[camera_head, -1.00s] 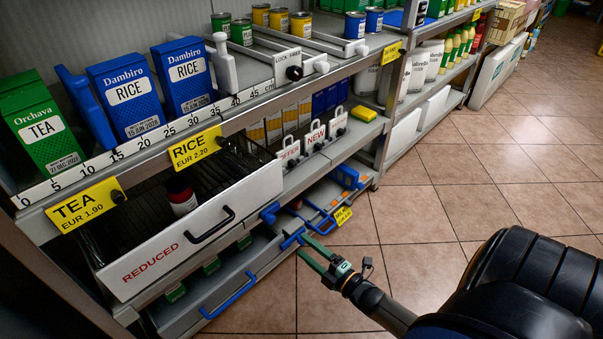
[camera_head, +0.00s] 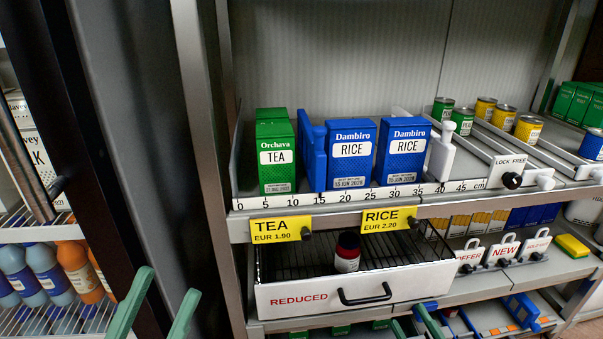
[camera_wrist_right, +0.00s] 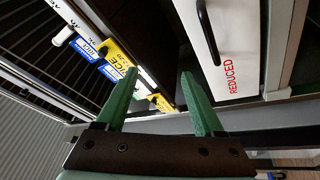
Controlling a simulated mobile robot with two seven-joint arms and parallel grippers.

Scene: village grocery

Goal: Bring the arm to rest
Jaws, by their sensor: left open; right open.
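My left gripper (camera_head: 168,285) shows its two green fingers at the bottom left of the head view, apart with nothing between them. My right gripper (camera_head: 408,316) shows only green fingertips at the bottom edge, in front of the lower shelf and below the white REDUCED drawer (camera_head: 290,298). In the right wrist view, the right gripper (camera_wrist_right: 158,75) is open and empty, its fingers pointing toward the shelf front, with the drawer (camera_wrist_right: 235,40) beside them. Most of both arms is out of view.
A green tea box (camera_head: 275,160) and blue rice boxes (camera_head: 350,155) stand on the upper shelf. A dark-capped jar (camera_head: 347,252) stands in the drawer. A fridge with bottles (camera_head: 45,272) is at the left, beyond a dark upright panel (camera_head: 120,130).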

